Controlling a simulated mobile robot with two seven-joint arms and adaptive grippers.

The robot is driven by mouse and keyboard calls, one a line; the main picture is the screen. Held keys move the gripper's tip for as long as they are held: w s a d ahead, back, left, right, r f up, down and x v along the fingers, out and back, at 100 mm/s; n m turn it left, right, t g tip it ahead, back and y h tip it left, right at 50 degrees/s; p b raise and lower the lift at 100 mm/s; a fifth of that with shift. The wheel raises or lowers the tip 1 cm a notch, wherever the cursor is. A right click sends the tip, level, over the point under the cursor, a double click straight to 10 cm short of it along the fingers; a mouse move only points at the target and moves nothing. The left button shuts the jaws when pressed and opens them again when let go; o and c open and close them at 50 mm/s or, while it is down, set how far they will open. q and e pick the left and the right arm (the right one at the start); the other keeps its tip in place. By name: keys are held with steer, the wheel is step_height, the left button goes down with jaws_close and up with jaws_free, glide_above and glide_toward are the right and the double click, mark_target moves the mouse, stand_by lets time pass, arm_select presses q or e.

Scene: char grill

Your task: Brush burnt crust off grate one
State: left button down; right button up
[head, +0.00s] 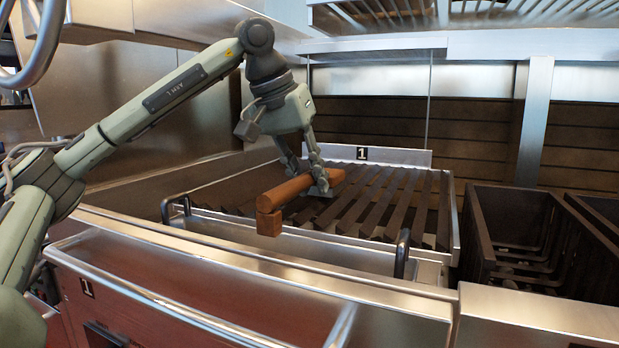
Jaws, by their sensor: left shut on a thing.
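Grate one (398,207) is a tray of dark slanted bars with a metal rim, in the middle of the head view, with a "1" label (362,153) behind it. My left gripper (309,189) is over the grate's left part, shut on the brown wooden handle of a brush (284,193). The handle lies slanted, with a wooden block (269,222) at its near end, low over the grate's front left. Whether the brush touches the bars I cannot tell. I cannot make out bristles or burnt crust. My right gripper is not in view.
Curved handles stand at the grate's front left (174,206) and front right (402,254). A steel ledge (270,251) runs along the front. A dark open basket (513,232) is at the right. A slatted rack (450,14) hangs above.

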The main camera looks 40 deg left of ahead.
arm_select(q)
steer(key=shift+f+b, duration=0.4)
steer(key=shift+f, duration=0.15)
